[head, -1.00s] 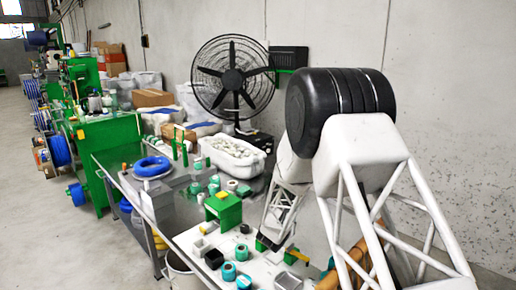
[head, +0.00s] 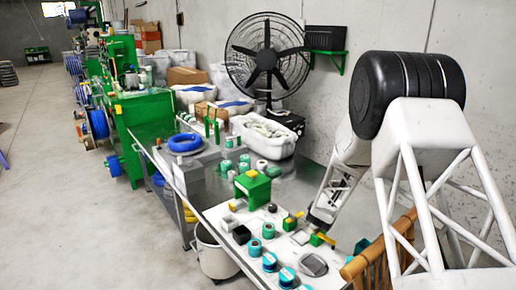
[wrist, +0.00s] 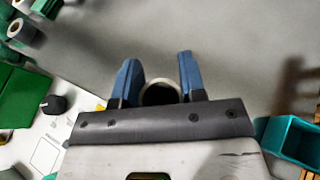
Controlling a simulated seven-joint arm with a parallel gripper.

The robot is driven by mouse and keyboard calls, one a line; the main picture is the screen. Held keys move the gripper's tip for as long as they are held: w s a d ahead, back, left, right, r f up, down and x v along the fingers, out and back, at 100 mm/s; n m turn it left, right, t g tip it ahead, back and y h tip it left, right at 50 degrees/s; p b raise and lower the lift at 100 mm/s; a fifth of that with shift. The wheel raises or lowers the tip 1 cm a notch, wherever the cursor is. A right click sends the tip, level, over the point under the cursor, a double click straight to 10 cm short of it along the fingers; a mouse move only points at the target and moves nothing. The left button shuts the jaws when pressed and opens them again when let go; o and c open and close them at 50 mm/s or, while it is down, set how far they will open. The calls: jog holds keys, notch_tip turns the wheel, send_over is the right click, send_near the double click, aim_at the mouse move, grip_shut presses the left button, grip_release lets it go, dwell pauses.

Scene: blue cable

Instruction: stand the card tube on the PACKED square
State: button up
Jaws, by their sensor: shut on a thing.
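My gripper (wrist: 158,75) shows in the wrist view with two blue fingers. A pale round tube (wrist: 160,92), seen end-on with a dark hollow, sits between them. I take it as the card tube, held above the grey bench top. Its lower part is hidden by the gripper body. In the head view my fingers and the tube cannot be made out behind the bench items. A thin outlined square (wrist: 45,155) is on the white board at the lower left of the wrist view. Its lettering is too small to read, so I cannot tell whether it is PACKED.
A white tub (head: 265,136) is behind. In the wrist view, a teal box (wrist: 291,145) lies right of my gripper. Grey bench beyond the fingers is clear.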

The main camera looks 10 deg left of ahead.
jog(key=shift+r, duration=0.1)
jog(key=w+a+r, duration=0.6)
jog(key=a+r, duration=0.2)
jog(key=a, duration=0.4)
jog(key=w+a+r, duration=0.5)
jog(key=a+r, duration=0.3)
jog(key=a, duration=0.5)
jog(key=s+a+f+n+y, duration=0.2)
jog(key=s+a+f, duration=0.1)
jog(key=a+f, duration=0.3)
jog(key=s+a+f+n+y, duration=0.2)
jog(key=a+f, duration=0.5)
jog(key=a, duration=0.4)
jog(key=s+a+f+n+y, duration=0.2)
jog(key=s+a+f+y, duration=0.1)
jog(key=s+a+f, duration=0.2)
jog(key=shift+a+f, duration=0.6)
jog(key=shift+a, duration=0.35)
jog(key=shift+a+f, duration=0.6)
jog(key=shift+a, duration=0.35)
jog(key=shift+w+a+f, duration=0.25)
jog(key=shift+w+a, duration=1.05)
jog(key=shift+w, duration=1.05)
jog(key=shift+w+a+f, duration=0.2)
jog(key=shift+w+a, duration=1.05)
jog(key=shift+w, duration=1.05)
jog(key=shift+w+a+f, duration=0.25)
jog(key=shift+w+a, duration=1.05)
jog(key=shift+w, duration=1.05)
jog(key=shift+f, duration=0.1)
